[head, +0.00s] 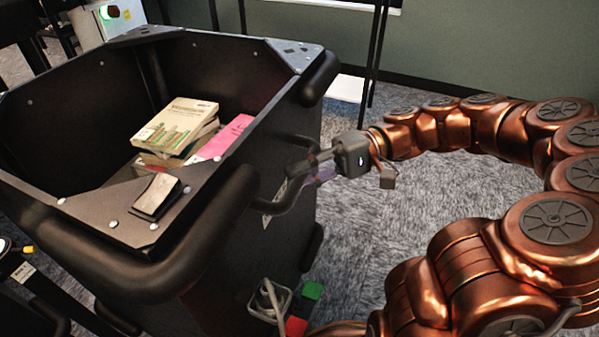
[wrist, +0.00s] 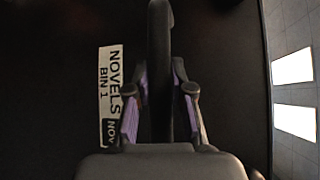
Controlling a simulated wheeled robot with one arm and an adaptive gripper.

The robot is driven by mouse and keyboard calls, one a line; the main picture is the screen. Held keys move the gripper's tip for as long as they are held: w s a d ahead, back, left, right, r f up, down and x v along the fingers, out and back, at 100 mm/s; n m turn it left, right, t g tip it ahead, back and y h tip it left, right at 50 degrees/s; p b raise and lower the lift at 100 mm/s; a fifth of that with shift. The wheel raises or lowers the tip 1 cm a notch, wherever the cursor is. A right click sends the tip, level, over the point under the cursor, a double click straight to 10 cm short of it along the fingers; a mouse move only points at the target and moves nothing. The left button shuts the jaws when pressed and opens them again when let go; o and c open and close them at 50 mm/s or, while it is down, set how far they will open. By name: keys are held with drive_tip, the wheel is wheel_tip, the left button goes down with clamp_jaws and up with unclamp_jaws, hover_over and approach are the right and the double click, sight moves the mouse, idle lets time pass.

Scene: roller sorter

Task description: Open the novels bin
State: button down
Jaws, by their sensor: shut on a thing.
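The novels bin (head: 90,225) is a large black open-topped bin at the left of the head view. Its white label (wrist: 110,95) reads "NOVELS BIN 1" in the wrist view. A black bar handle (head: 287,200) stands out from its right side, and it also shows as a dark bar (wrist: 159,45) in the wrist view. My gripper (head: 305,168) is shut on this handle, with one purple-padded finger on each side of the bar in the wrist view (wrist: 161,108). The exact contact is partly hidden in the head view.
Several books (head: 180,130) and a pink one (head: 222,138) lie inside the bin. A green block (head: 312,290) and a red block (head: 296,326) show low beside the bin.

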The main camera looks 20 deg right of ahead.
drive_tip(key=c, duration=1)
unclamp_jaws()
drive_tip(key=shift+d, duration=0.1)
drive_tip(key=shift+w+d+r, duration=0.1)
drive_tip(key=shift+d+r, duration=0.05)
drive_tip(key=shift+d, duration=1.05)
drive_tip(key=shift+w+d+r, duration=0.15)
drive_tip(key=shift+d+r, duration=0.05)
drive_tip(key=shift+d, duration=1.05)
drive_tip(key=shift+w+d+r, duration=0.1)
drive_tip(key=shift+d+r, duration=0.05)
drive_tip(key=shift+d, duration=1.05)
